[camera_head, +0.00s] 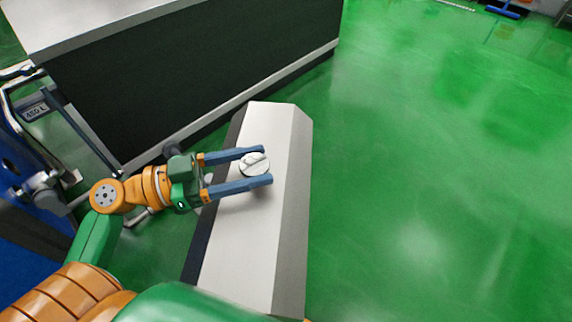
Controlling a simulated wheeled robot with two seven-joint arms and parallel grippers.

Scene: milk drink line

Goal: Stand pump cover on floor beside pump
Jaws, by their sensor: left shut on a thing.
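The pump cover (250,250) appears to be the long light-grey housing with sloped sides in the middle of the head view. A round, slotted pale knob (254,164) is on its top. My left gripper (257,166) comes in from the left with its two blue fingers on either side of the knob, shut on it. Whether the cover rests on something or is lifted, I cannot tell. No pump is clearly visible; metal fittings (45,188) show at the left. My right gripper is out of view.
A large dark cabinet with a white top (200,75) stands behind the cover. A blue machine with a metal frame (20,170) is at the left. The green floor (430,190) to the right is open and clear.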

